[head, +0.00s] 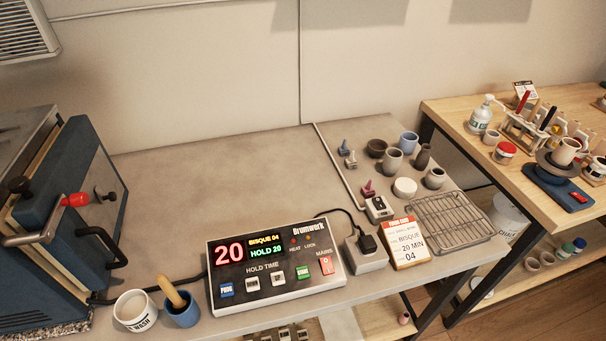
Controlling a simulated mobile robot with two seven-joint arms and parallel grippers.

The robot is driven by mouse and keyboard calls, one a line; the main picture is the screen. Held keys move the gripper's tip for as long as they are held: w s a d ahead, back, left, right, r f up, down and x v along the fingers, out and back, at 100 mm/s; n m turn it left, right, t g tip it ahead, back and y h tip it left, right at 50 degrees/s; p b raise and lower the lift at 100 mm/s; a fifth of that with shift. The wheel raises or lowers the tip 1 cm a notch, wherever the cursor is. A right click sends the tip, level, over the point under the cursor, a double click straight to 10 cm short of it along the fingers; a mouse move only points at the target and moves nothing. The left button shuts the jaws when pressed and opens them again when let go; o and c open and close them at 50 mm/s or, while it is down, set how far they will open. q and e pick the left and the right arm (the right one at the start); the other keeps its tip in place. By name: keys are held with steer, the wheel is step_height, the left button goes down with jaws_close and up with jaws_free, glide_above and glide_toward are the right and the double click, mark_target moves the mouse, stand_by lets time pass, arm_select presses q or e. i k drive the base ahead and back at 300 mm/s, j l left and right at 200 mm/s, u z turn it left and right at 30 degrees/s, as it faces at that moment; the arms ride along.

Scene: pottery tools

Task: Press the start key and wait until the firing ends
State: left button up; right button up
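The kiln controller (272,293) is a pale box on the grey table. Its display (229,254) shows a red 20, with "BISQUE 04" and "HOLD 20" beside it. A green key (303,272), which looks like the start key, sits right of two pale keys and a blue key (226,290). A red mains switch (325,265) is at its right end. Small HEAT and LOCK lamps sit above; I cannot tell if they are lit. The blue kiln (70,195) stands at the left, its door looking closed. Neither gripper is in view.
An orange-topped card (406,246) reads "BISQUE 20 MIN 04", beside a plug in a socket block (367,257). A wire rack (450,226) and several small pots stand at right. A white cup (135,312) and blue cup (180,312) stand left. The table behind is clear.

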mark_target(302, 271)
steer(key=i+l+u, duration=0.2)
steer(key=l, duration=0.45)
steer(key=i+l+u, duration=0.1)
steer(key=l+u, duration=0.15)
steer(key=l, duration=0.4)
steer(key=l+u, duration=0.2)
steer(key=l, duration=0.5)
steer(key=i, duration=0.05)
